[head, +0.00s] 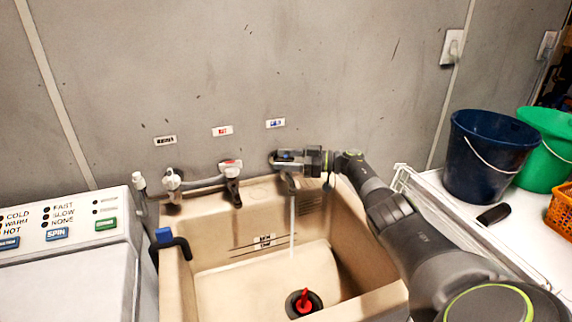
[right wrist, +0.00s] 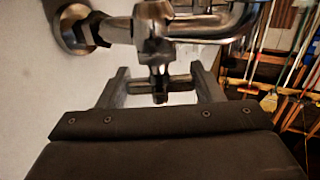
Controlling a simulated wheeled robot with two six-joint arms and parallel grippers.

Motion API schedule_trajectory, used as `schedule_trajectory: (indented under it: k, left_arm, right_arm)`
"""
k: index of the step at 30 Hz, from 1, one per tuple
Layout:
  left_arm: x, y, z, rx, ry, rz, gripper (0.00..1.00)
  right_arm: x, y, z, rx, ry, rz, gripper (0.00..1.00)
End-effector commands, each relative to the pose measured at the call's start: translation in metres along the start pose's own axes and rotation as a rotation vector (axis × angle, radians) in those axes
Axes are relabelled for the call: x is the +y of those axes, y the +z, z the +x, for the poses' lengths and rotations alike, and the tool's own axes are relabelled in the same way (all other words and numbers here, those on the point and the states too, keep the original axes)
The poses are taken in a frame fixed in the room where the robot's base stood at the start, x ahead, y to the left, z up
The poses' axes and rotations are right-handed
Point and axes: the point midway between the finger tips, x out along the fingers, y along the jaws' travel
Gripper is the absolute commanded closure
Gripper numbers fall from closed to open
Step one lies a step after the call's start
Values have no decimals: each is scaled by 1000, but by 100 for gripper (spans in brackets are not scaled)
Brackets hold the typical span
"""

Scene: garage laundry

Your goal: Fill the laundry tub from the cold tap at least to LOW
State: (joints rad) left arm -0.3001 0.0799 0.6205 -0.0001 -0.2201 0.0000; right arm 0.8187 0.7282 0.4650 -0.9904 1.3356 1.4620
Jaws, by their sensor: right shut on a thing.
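The beige laundry tub (head: 220,258) stands against the grey wall. Two small level labels (head: 265,241) are on its inner back wall, too small to read. A red-handled plug (head: 304,299) sits at the drain. My right gripper (head: 290,158) is at the rightmost tap, under a blue-marked label (head: 275,123). In the right wrist view its fingers (right wrist: 162,88) are either side of the tap's handle (right wrist: 159,76), shut on it. A thin water stream (head: 292,225) falls from this tap into the tub. I cannot make out a water level. My left gripper is out of view.
A red-marked label (head: 222,131) is above the middle tap (head: 231,172); another tap (head: 172,181) is left of it. A washing machine (head: 70,260) stands left. A blue bucket (head: 487,155), a green bucket (head: 552,145) and an orange basket (head: 562,209) are at right.

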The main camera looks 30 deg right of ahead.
Motion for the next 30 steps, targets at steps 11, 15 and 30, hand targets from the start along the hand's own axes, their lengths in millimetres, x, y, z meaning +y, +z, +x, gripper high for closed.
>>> schedule_trajectory:
  k: [11,15,30]
  left_arm:
    - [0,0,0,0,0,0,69]
    - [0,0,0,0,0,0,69]
    - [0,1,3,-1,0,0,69]
  right_arm:
    - [0,-2,0,2,-1,-2,63]
    - [0,-1,0,2,-1,-2,24]
    - [1,2,-16,-2,2,-1,18]
